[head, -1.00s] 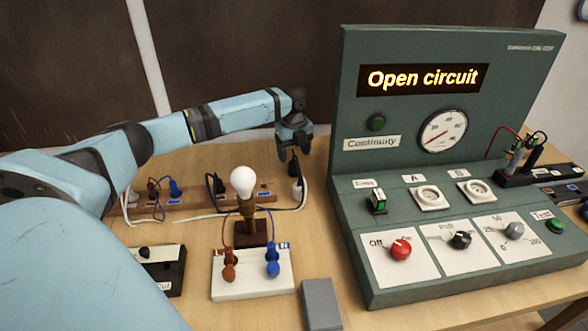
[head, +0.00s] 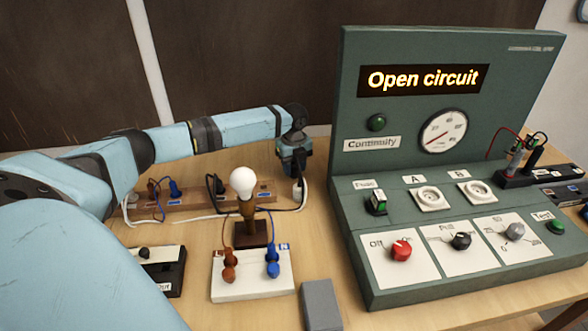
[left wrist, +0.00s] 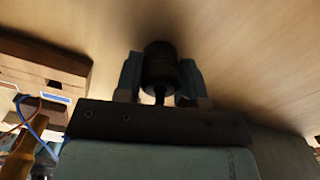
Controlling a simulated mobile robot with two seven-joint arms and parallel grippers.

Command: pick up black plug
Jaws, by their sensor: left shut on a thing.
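The black plug (left wrist: 160,68) shows in the left wrist view as a dark, round, ridged body between two blue-grey fingers. My left gripper (left wrist: 158,78) is shut on it. In the head view my left gripper (head: 297,172) points down behind and right of the lamp, at the right end of the wooden strip, and the plug there is mostly hidden. A small white piece (head: 298,192) shows just below the fingers. I cannot tell whether the plug touches the table.
A lamp with a white bulb (head: 243,182) stands in front of the wooden strip (head: 190,200), which has several leads. A white terminal board (head: 252,288) lies nearer. The green test console (head: 345,220) stands close on the right, its display reading "Open circuit". A grey block (head: 320,305) lies in front.

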